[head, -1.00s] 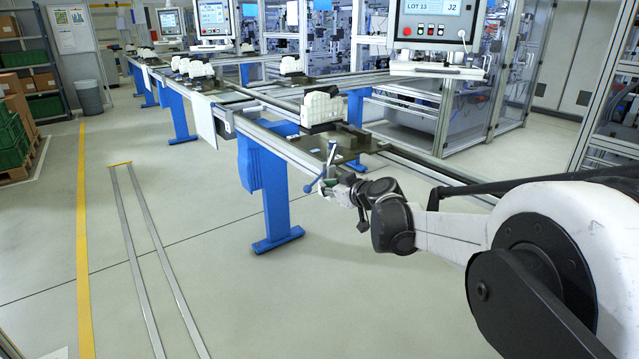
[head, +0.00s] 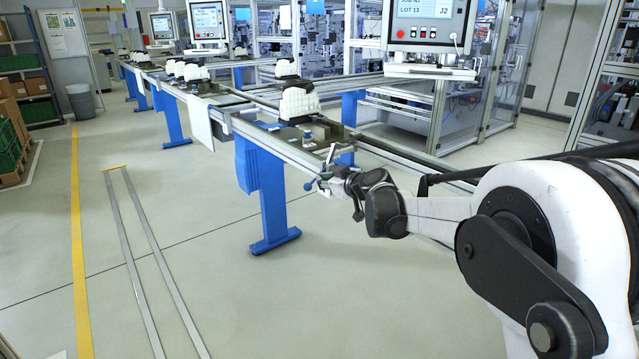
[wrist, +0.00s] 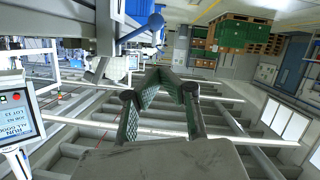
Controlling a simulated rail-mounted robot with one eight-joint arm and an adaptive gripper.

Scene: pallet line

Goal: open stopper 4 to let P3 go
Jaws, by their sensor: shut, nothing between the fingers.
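A stopper lever with blue ends (head: 309,186) stands at the near side of the conveyor. Its blue handle also shows at the top of the wrist view (wrist: 140,30). No stopper number is readable. My gripper (head: 327,184) is beside the lever; the wrist view shows its green-padded fingers (wrist: 172,76) shut and empty. The fingers appear apart from the blue handle there; the head view does not settle contact. The nearest pallet carries a white block (head: 298,103) on the conveyor, farther up the line than my gripper. Its label is not readable, so I cannot tell whether it is P3.
More white-block pallets (head: 195,72) stand farther along the line. A blue conveyor leg (head: 268,190) stands below the rail. A control screen (head: 432,22) hangs behind.

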